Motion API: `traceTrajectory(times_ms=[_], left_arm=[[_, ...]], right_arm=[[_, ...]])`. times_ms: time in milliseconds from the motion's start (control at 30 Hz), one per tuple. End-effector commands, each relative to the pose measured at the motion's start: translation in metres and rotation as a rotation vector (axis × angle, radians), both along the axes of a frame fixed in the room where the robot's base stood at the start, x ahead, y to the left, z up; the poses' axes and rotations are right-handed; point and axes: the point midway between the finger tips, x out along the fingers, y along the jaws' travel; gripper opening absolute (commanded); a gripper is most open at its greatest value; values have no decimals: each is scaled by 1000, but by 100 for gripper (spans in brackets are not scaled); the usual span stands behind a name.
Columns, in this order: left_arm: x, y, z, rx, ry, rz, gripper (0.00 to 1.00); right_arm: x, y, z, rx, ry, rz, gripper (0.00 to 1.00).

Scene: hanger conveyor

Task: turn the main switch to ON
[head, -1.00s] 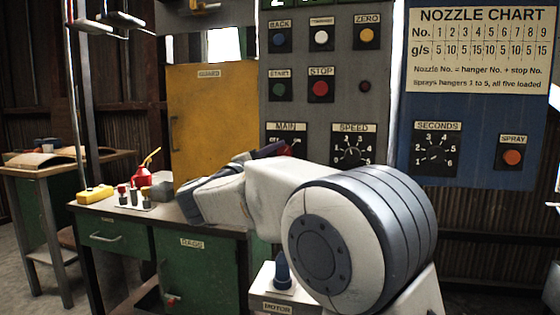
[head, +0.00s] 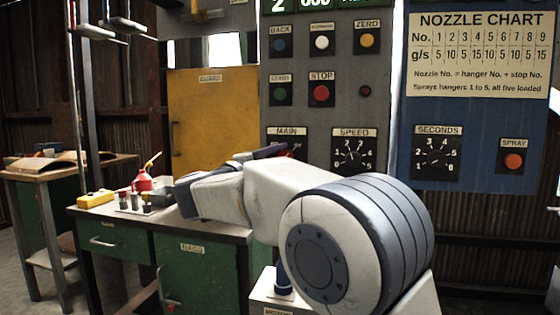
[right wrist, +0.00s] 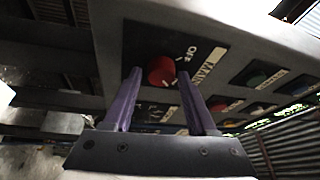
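The MAIN switch plate (head: 287,131) is on the grey control panel in the head view, with its knob mostly hidden behind my right gripper (head: 277,152). In the right wrist view the round red MAIN knob (right wrist: 161,70) sits on a black plate, with OFF printed beside it. I cannot clearly tell where the knob points. My right gripper (right wrist: 158,85) is open, its two purple fingers spread to either side below the knob in that view. The knob shows between and beyond the fingertips, and contact is not visible. My left gripper is not in view.
The SPEED dial (head: 352,152) is just right of MAIN, with the STOP button (head: 321,93) above. A yellow guard door (head: 210,120) is to the left. A green bench (head: 200,270) with a red oil can (head: 143,181) stands lower left.

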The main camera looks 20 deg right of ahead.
Motion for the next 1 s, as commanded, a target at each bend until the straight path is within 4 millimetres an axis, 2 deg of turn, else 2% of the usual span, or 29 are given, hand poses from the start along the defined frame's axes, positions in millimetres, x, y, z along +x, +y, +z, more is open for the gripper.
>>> traceTrajectory(times_ms=[300, 433, 800, 1000], left_arm=[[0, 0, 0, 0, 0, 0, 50], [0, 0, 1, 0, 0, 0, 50], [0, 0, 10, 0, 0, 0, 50], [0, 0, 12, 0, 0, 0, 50]], right_arm=[[0, 0, 1, -3, 1, 2, 74], [-3, 7, 0, -2, 1, 5, 74], [-41, 64, -8, -4, 2, 7, 74], [-54, 83, -11, -3, 1, 3, 74]])
